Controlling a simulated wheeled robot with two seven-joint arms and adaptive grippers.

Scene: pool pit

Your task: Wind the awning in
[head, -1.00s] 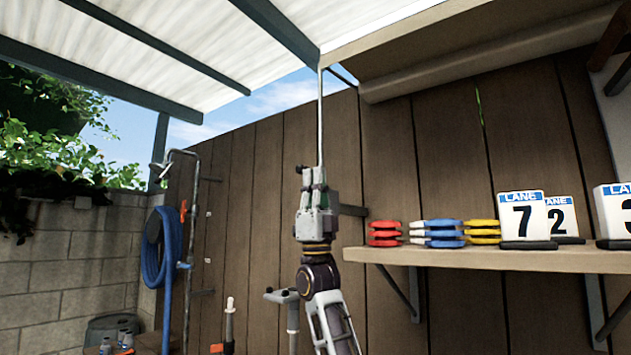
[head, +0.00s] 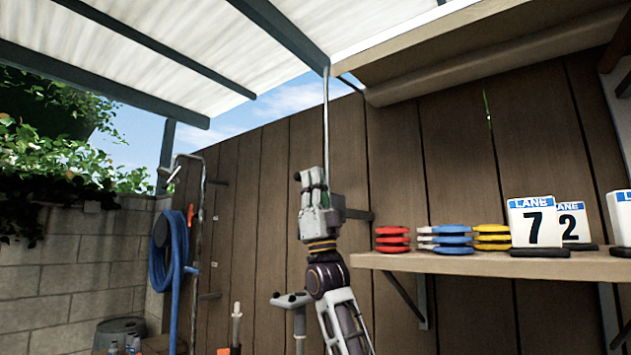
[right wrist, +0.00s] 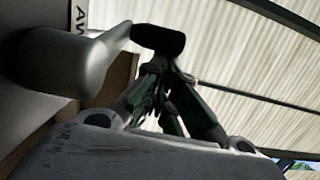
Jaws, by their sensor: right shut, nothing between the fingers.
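The pale awning fabric (head: 150,45) stretches overhead between dark beams. A thin metal rod (head: 326,115) hangs from its edge by the wall, down behind my right gripper (head: 312,176). In the right wrist view, a grey crank arm (right wrist: 75,65) ends in a black grip (right wrist: 158,40) close to the fingertips of my right gripper (right wrist: 160,82). Those fingers are shut with nothing between them; whether they touch the grip I cannot tell. A plate with partly cut-off letters (right wrist: 81,16) is behind the crank arm. My left gripper is out of view.
A wall shelf (head: 490,264) to the right holds red, blue and yellow discs (head: 452,236) and lane number signs (head: 538,222). A blue hose (head: 170,250) hangs at the left beside an upright pipe. The plank fence (head: 260,200) stands behind my gripper.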

